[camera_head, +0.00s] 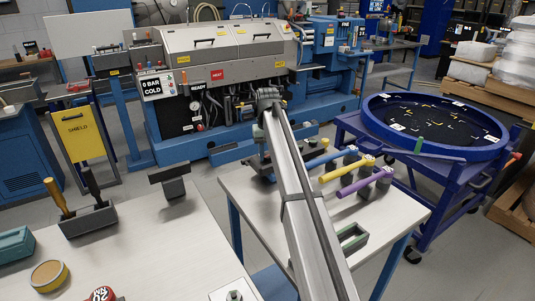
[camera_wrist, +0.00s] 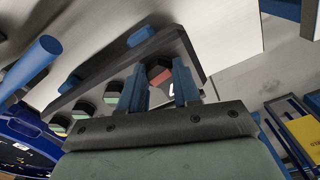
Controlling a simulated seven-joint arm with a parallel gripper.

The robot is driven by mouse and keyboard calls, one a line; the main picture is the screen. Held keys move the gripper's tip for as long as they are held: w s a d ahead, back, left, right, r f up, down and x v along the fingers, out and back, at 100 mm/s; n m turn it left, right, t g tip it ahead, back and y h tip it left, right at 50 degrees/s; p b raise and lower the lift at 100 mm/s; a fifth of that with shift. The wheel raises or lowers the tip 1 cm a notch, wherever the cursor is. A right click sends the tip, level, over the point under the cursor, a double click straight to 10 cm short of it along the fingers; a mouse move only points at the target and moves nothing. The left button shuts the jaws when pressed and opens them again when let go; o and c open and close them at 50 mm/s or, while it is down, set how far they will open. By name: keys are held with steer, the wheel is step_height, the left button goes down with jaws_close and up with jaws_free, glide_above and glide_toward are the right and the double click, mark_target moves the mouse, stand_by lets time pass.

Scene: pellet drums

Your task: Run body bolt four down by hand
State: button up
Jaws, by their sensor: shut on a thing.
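In the wrist view my gripper (camera_wrist: 160,82) has its two blue fingers on either side of a dark hexagonal bolt head (camera_wrist: 157,70) with a reddish face. The fingers are shut on it. This bolt sits towards one end of a dark grey bar-like body (camera_wrist: 95,75). More dark bolt heads (camera_wrist: 113,90) with pale green edges line the same body. How far the held bolt is threaded in cannot be seen.
On the white table (camera_head: 400,212) lie blue (camera_head: 325,159), yellow (camera_head: 340,170) and purple (camera_head: 362,184) handled tools, and a small grey-green tray (camera_head: 353,238). A blue cart with a round tray (camera_head: 378,128) stands right. A nearer bench (camera_head: 165,245) is left, partly clear.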

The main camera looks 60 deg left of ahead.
mark_target(267, 157)
steer(key=shift+m, duration=1)
steer(key=o, duration=1.1)
steer(key=shift+c, duration=0.2)
steer(key=shift+r, duration=0.1)
step_height(267, 157, up, 14)
